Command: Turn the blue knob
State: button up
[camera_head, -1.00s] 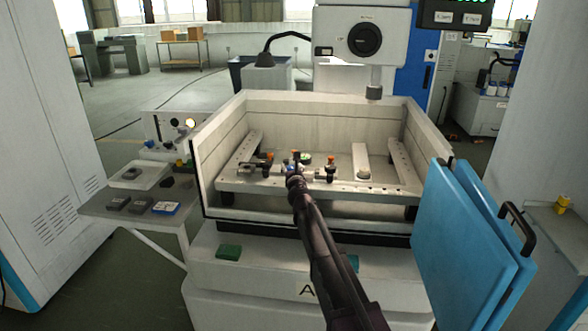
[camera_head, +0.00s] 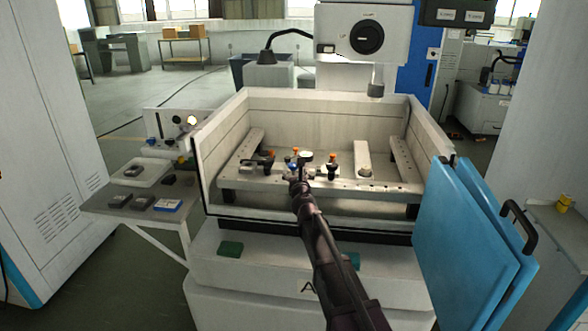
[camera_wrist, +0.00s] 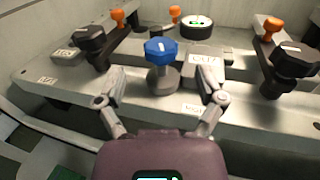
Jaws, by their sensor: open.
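The blue knob (camera_wrist: 161,50) sits on top of a grey, round-based fitting on the rail inside the machine's tank. It stands upright, with a pale line on its top. In the head view it is a small blue spot (camera_head: 292,166), partly hidden by my arm. My gripper (camera_wrist: 160,78) is open and empty, with one finger on each side of the fitting, on its near side. The fingertips appear apart from the knob; how far in depth I cannot tell. In the head view my gripper (camera_head: 298,180) reaches over the tank's front part.
Black clamps (camera_wrist: 90,39) (camera_wrist: 295,59) with orange knobs (camera_wrist: 273,24) flank the blue knob. A labelled grey block (camera_wrist: 205,63) stands close on its right, a round dial (camera_wrist: 197,27) behind. The tank's walls (camera_head: 215,160) surround the rail; blue doors (camera_head: 465,235) hang at the right.

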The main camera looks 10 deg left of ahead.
jog(key=v, duration=0.6)
jog(key=shift+s, duration=0.35)
jog(key=shift+d, duration=0.1)
dwell(0.8)
jog(key=s+d+f+m+g+h+p, duration=0.1)
jog(key=s+d+f+m+g+h, duration=0.15)
jog(key=d+m, duration=0.55)
jog(key=s+d+f+m+g+h+p, duration=0.1)
jog(key=s+d+f+m+g+h, duration=0.2)
jog(key=d+m, duration=0.5)
jog(key=s+d+f+m+g+h+p, duration=0.1)
jog(key=s+d+m+g+h+p, duration=0.15)
jog(key=d+m+h, duration=0.4)
jog(key=s+d+f+m+g+y+p, duration=0.1)
jog(key=s+f+m+g+y, duration=0.2)
jog(key=s+m, duration=0.5)
jog(key=s+d+f+m+g+y+p, duration=0.1)
jog(key=s+m+g+y, duration=0.3)
jog(key=s, duration=0.9)
jog(key=f+m+g, duration=0.1)
jog(key=m+g, duration=0.1)
jog(key=m, duration=0.2)
jog(key=shift+d+f+y, duration=0.3)
jog(key=shift+d+f, duration=0.05)
